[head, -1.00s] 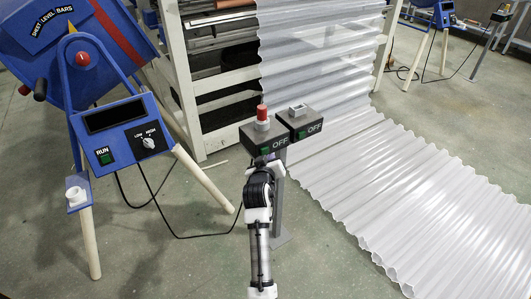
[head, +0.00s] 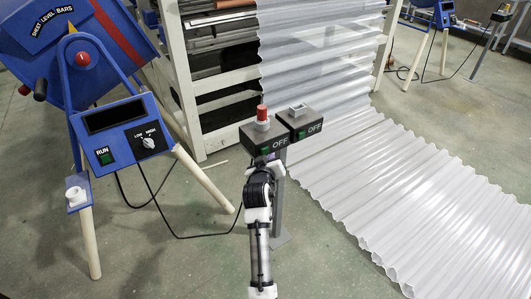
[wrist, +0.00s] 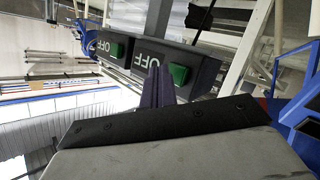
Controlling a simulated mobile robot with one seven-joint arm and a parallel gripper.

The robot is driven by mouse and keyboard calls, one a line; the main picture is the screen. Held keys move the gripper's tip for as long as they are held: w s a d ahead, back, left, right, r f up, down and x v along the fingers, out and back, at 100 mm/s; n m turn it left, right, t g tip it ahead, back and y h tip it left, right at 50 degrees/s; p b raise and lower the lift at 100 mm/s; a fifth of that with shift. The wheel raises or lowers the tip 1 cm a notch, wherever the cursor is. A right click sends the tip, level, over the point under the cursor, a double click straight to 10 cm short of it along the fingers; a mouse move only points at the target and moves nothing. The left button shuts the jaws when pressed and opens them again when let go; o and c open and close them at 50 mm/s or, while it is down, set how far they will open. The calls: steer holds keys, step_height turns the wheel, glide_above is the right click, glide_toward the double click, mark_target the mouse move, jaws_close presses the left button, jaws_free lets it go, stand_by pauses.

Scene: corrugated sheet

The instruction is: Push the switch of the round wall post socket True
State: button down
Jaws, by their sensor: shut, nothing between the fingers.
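In the head view two dark grey switch boxes stand side by side on a grey post. The left box (head: 251,140) carries a round socket (head: 262,126) with a red piece (head: 262,112) on top. Its green switch (head: 264,151) is beside an OFF label. The right box (head: 293,120) has a square socket and its own green switch (head: 302,134). My gripper (head: 265,160) is just below the left box's switch, largely hidden by my wrist. In the wrist view its dark fingers (wrist: 158,84) are shut, close to the nearer green switch (wrist: 179,74); contact cannot be told.
A blue machine (head: 112,130) with a RUN button, dial and pale legs stands at the left, its black cable on the floor. A white rack (head: 190,90) stands behind the boxes. Corrugated sheet (head: 400,190) covers the floor at right.

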steer(key=shift+w+a, duration=0.1)
steer(key=shift+w, duration=0.05)
steer(key=shift+w+a, duration=0.2)
steer(key=shift+w, duration=0.05)
steer(key=shift+w+a, duration=0.2)
steer(key=shift+w, duration=0.05)
stand_by(0.5)
steer(key=shift+s+d, duration=0.15)
steer(key=shift+s+d+p, duration=0.35)
steer(key=shift+s, duration=0.15)
steer(key=s+d+p, duration=0.2)
steer(key=s+d, duration=0.1)
steer(key=s, duration=0.2)
steer(key=shift+d+p, duration=0.25)
steer(key=shift+p, duration=0.1)
stand_by(0.4)
